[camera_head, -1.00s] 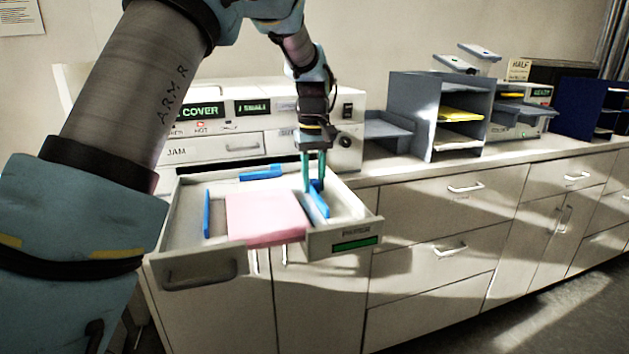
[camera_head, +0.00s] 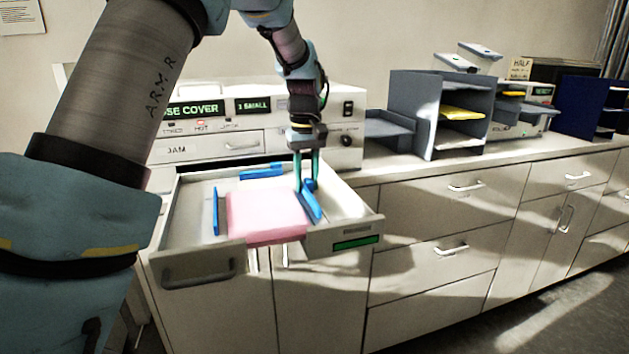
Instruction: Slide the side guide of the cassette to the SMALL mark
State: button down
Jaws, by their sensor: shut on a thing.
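The cassette (camera_head: 168,232) is a pale drawer pulled out from the white machine. A pink paper stack (camera_head: 266,217) lies in it, between two upright blue side guides. My gripper (camera_head: 307,184) points down and is shut on the right side guide (camera_head: 312,209), near its back end. The left side guide (camera_head: 216,211) stands close to the stack's left edge. The right guide stands close along the stack's right edge; contact cannot be told. A blue back piece (camera_head: 262,173) sits behind the stack. The SMALL mark on the cassette floor cannot be made out.
The machine's display (camera_head: 254,106) reads "1 SMALL". A green-lit label (camera_head: 357,243) is on the cassette's front right. A grey tray (camera_head: 385,135) and a paper shelf (camera_head: 440,115) stand right on the counter. The cassette floor right of the guide is bare.

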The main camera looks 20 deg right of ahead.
jog(key=shift+w+a+r, duration=0.1)
jog(key=shift+w+a, duration=0.05)
jog(key=shift+a, duration=0.1)
jog(key=c, duration=0.8)
grip_release()
jog(key=shift+a, duration=0.1)
jog(key=shift+o, duration=0.2)
